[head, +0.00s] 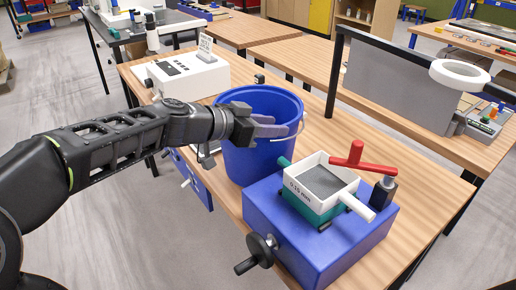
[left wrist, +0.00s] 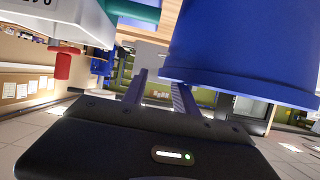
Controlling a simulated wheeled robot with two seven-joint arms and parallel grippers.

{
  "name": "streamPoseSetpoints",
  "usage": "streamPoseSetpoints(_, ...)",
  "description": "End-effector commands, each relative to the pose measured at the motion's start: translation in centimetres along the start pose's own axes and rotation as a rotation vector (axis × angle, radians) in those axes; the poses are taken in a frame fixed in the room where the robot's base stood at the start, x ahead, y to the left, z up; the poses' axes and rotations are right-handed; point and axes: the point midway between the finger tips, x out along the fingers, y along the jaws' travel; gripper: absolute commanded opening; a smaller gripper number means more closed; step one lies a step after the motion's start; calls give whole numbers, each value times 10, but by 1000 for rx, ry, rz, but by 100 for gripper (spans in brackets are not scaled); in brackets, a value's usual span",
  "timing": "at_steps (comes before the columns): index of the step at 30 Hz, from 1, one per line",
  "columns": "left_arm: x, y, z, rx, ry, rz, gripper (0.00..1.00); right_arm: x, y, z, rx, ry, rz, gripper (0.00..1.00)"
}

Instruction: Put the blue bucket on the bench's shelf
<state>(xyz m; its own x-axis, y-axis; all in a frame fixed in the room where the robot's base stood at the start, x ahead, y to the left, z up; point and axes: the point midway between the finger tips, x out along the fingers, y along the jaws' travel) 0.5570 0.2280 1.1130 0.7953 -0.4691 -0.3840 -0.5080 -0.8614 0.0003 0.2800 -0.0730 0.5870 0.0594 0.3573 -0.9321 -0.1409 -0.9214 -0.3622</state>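The blue bucket (head: 262,160) stands upright on the wooden bench (head: 322,135), behind a blue box. Its thin pale handle shows at the right of its rim. My left gripper (head: 272,125) is at the bucket's near side, close under the rim, with its fingers pointing right. In the left wrist view the bucket (left wrist: 245,45) fills the upper right. The two fingers (left wrist: 160,92) stand apart there with a gap between them, the right one close beside the bucket. I cannot tell whether it touches. My right gripper is not in view. I cannot make out the bench's shelf.
A white device (head: 190,75) stands behind the bucket. A grey panel (head: 395,85) rises at the bench's far side. Bare bench top lies right of the bucket.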

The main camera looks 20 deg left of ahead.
Motion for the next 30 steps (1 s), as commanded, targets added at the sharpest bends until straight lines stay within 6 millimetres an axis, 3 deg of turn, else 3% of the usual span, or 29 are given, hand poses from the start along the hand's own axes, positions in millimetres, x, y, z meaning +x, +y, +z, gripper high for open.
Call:
streamPoseSetpoints(10,6,0,-1,-1,-1,2,34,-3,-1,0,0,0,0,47)
streamPoseSetpoints(21,51,-4,-1,0,0,1,34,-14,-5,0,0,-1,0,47)
streamPoseSetpoints(30,52,-4,-1,0,1,0,34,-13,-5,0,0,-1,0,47)
